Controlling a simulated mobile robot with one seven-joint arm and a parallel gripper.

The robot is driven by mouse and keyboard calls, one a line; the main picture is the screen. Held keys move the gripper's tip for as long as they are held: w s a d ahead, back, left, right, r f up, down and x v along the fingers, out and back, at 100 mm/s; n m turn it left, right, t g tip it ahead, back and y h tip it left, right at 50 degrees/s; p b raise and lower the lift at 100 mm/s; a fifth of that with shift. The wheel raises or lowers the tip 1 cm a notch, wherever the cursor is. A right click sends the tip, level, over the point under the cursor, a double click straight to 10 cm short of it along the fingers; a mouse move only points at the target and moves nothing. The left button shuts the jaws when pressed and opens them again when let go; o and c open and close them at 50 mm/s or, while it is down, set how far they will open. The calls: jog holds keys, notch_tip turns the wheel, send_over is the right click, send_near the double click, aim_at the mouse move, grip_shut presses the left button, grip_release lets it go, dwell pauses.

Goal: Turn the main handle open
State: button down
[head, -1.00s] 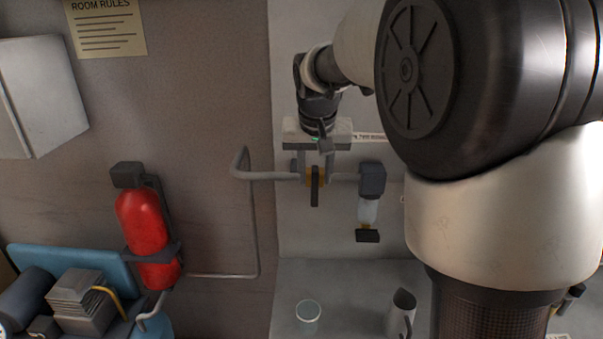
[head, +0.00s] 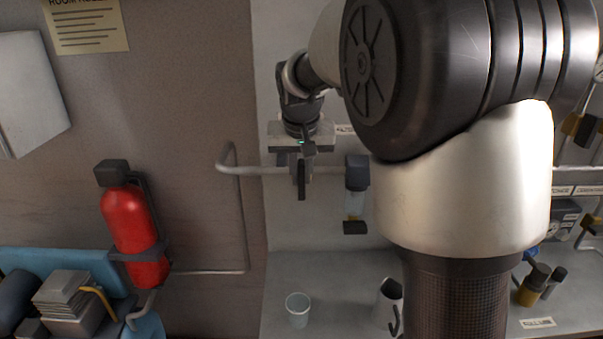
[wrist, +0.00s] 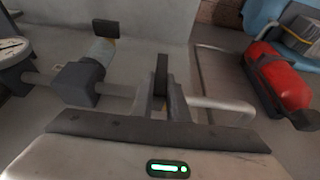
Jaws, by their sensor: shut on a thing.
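The main handle is a black lever (head: 301,190) on the grey pipe (head: 258,170) at the wall. It points straight down, crosswise to the horizontal pipe. My gripper (head: 300,172) is at the lever's upper part, with its fingers shut on it. The lower end of the lever sticks out below the fingers. In the wrist view the dark lever (wrist: 161,72) stands between the two fingertips (wrist: 161,100). The valve body behind the fingers is mostly hidden.
A filter unit with a clear bowl (head: 356,188) sits on the pipe just right of the handle. A red extinguisher (head: 134,225) hangs at left. A clear cup (head: 298,310) and a grey jug (head: 388,303) stand on the bench below. A gauge (wrist: 12,50) shows in the wrist view.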

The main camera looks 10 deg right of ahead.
jog(key=shift+a+r+h, duration=0.1)
jog(key=shift+h, duration=0.2)
jog(key=shift+w+a+f+n+g+h+b, duration=0.15)
jog(key=shift+a+f+n+h+b, duration=0.45)
jog(key=shift+h, duration=2.05)
jog(key=shift+a+f+n+g+h+b, duration=0.2)
jog(key=shift+n+h+b, duration=0.75)
jog(key=shift+h, duration=1.65)
jog(key=shift+w+a+f+n+g+h+b, duration=0.15)
jog(key=shift+a+f+n+h+b, duration=0.45)
jog(key=shift+h, duration=2.05)
jog(key=shift+s+d+r+b, duration=0.1)
jog(key=shift+d+r+b, duration=0.1)
jog(key=shift+d+b, duration=0.2)
jog(key=c, duration=1.7)
grip_release()
jog(key=shift+a, duration=0.15)
jog(key=s+a, duration=0.1)
jog(key=a, duration=0.4)
jog(key=s+a, duration=0.1)
jog(key=a, duration=0.5)
jog(key=s+a+b, duration=0.1)
jog(key=a, duration=0.5)
jog(key=shift+s+f, duration=0.2)
